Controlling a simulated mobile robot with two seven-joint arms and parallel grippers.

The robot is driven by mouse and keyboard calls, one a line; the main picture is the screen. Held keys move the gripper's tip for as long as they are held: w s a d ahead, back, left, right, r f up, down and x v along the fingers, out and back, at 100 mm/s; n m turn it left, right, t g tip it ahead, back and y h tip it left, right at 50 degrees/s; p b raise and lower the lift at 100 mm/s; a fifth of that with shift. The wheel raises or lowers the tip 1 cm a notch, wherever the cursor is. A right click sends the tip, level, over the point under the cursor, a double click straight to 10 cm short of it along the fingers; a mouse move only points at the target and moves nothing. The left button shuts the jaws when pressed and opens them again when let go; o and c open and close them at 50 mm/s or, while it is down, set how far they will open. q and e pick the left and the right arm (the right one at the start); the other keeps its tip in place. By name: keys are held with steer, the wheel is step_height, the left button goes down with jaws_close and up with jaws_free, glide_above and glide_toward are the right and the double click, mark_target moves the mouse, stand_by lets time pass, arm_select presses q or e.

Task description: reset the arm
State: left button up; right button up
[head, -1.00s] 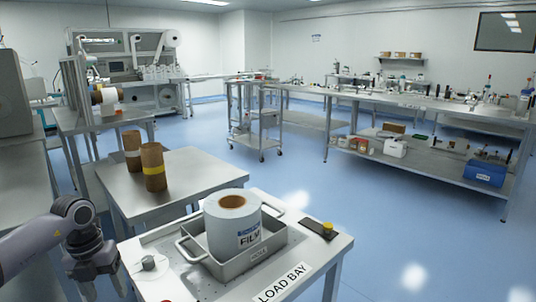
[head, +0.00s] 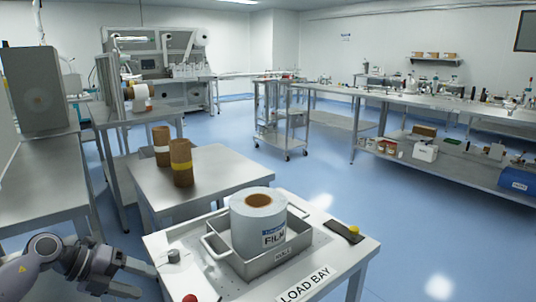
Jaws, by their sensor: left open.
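My left gripper (head: 140,281) is at the lower left of the head view, beside the left edge of the load bay table (head: 205,283). Its jaws are open with nothing between them, and they point to the right. My right gripper is not in view. A white film roll (head: 256,228) with a brown core stands upright in a grey metal tray (head: 262,266) on the load bay table, to the right of the left gripper and apart from it.
A round grey knob (head: 173,256) and a red button (head: 189,298) are on the table's left side. A black pad with a yellow knob (head: 353,231) is at its right. Two brown rolls (head: 180,163) stand on the metal table behind. Blue floor at right is clear.

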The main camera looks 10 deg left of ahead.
arm_select(q)
steer(key=w+a+r+n+t, duration=0.4)
steer(key=w+r+n+t, duration=0.4)
steer(key=r+t, duration=0.45)
steer(key=w+a+n+g+y, duration=0.1)
steer(key=a+n+g+y, duration=0.1)
steer(key=a+n+y, duration=1.15)
steer(key=s+d+f+n+g+h, duration=0.15)
steer(key=s+d+f, duration=0.25)
steer(key=d+f, duration=0.4)
steer(key=s+d+f+g+h, duration=0.1)
steer(key=s+d+f+h, duration=0.15)
steer(key=d+f, duration=0.5)
steer(key=s+d+f+n+g+h, duration=0.1)
steer(key=s+d+f, duration=0.4)
steer(key=f, duration=0.5)
steer(key=s+d+f+n+g+h, duration=0.1)
steer(key=s+d+f, duration=0.2)
steer(key=s+d, duration=0.5)
steer(key=s+d+f+n+g+h, duration=0.2)
steer(key=s+d+f, duration=0.1)
steer(key=s+d, duration=0.5)
steer(key=shift+y, duration=0.25)
steer(key=r+p, duration=0.2)
steer(key=p, duration=0.1)
steer(key=r+p, duration=0.1)
steer(key=r, duration=0.1)
steer(key=shift+w+d+r+p, duration=0.1)
steer(key=shift+w+d+p, duration=0.2)
steer(key=shift+p, duration=0.05)
